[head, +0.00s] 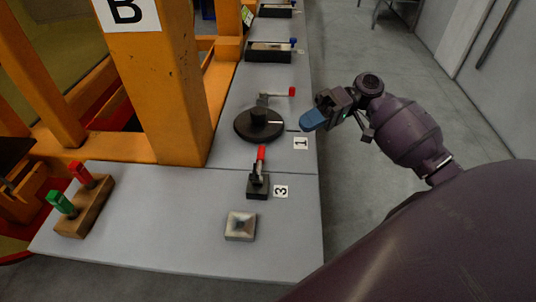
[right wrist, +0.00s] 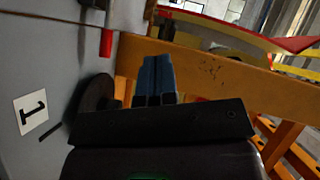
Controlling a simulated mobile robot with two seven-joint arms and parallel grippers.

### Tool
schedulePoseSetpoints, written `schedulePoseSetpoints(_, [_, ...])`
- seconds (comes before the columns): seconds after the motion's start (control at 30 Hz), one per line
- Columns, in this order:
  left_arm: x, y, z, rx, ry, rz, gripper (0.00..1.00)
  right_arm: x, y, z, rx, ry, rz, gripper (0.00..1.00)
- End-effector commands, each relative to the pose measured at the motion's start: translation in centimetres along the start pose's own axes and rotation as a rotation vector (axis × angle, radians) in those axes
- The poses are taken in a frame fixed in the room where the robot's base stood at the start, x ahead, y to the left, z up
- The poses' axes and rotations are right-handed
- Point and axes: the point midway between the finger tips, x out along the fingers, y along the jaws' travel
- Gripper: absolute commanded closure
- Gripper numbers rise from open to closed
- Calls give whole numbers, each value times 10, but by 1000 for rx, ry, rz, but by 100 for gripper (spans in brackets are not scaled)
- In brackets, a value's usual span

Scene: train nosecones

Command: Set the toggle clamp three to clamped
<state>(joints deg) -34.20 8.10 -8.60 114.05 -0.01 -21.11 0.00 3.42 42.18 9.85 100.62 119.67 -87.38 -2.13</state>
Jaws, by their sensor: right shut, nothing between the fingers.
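Toggle clamp three (head: 258,187) stands on the grey table beside the label "3" (head: 281,191). It has a small black base and a red handle (head: 261,153) that reaches toward the table seam in the head view. A red handle, apparently the same one, shows at the top of the right wrist view (right wrist: 106,42). My right gripper (head: 313,119) has blue fingertips, which also show in the right wrist view (right wrist: 157,78). It is shut and empty, over the table's right edge near label "1", apart from clamp three. My left gripper is not in view.
A metal block (head: 241,226) lies in front of clamp three. A wooden block (head: 84,207) with green and red pegs is at left. An orange post (head: 165,90) rises behind.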

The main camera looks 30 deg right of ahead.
Motion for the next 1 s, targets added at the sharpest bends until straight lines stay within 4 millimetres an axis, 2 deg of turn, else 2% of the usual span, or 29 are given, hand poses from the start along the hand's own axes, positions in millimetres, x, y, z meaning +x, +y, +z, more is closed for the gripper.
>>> schedulePoseSetpoints(0.23, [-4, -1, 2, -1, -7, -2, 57, 21, -1, 0, -1, -1, -2, 100])
schedulePoseSetpoints(0.7, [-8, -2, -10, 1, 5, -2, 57, 102, -2, 0, -1, -1, -3, 100])
schedulePoseSetpoints(1.0, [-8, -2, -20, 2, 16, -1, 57, 125, -1, 25, 0, 0, -1, 100])
